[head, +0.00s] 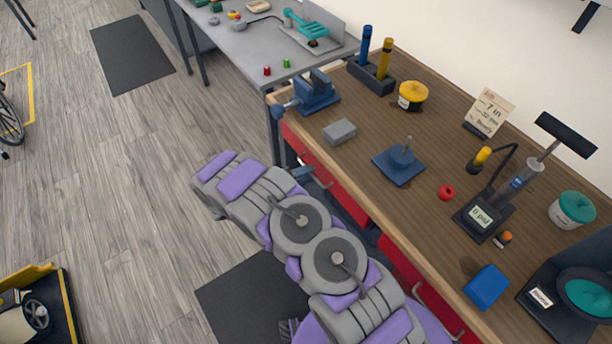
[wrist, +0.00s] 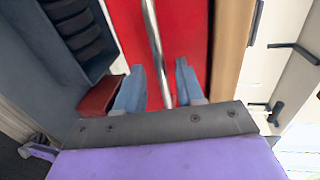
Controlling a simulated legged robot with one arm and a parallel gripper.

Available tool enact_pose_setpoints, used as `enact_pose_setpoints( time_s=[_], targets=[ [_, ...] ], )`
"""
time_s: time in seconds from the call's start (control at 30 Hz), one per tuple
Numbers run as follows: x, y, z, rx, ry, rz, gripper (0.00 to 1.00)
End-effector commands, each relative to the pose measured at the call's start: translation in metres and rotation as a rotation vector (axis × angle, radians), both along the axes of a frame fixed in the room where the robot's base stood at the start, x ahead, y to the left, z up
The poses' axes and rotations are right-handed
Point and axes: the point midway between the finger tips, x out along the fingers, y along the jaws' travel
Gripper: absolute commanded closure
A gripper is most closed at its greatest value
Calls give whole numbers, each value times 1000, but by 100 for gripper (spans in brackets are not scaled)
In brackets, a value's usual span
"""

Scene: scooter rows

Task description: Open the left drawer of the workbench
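The workbench (head: 400,170) has a wooden top and red drawer fronts along its near side. The left drawer (head: 330,180) looks shut under the top's edge; its red front fills the middle of the wrist view (wrist: 190,35). Its metal bar handle (wrist: 155,40) runs lengthwise through the wrist view. My gripper (wrist: 158,85) is open, with one blue finger on each side of the handle and visible gaps to both. In the head view my gripper (head: 302,173) is at the drawer front, and my arm hides part of the bench's lower side.
A second red drawer (head: 415,280) with a handle is at the lower right. A vise (head: 315,92), a grey block (head: 340,131) and a blue block (head: 486,286) stand on the top. A grey table (head: 250,45) adjoins at the far left. The wooden floor (head: 130,170) at left is mostly clear.

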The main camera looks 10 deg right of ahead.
Motion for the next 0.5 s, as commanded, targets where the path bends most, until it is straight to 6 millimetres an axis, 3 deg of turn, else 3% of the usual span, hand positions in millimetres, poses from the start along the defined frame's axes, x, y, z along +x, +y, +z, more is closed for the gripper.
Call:
enact_pose_setpoints(
  time_s=[0.37,0.5],
  targets=[
    [3,-6,-1,-1,-1,1,62],
    [3,-6,-1,-1,-1,1,73]
  ],
)
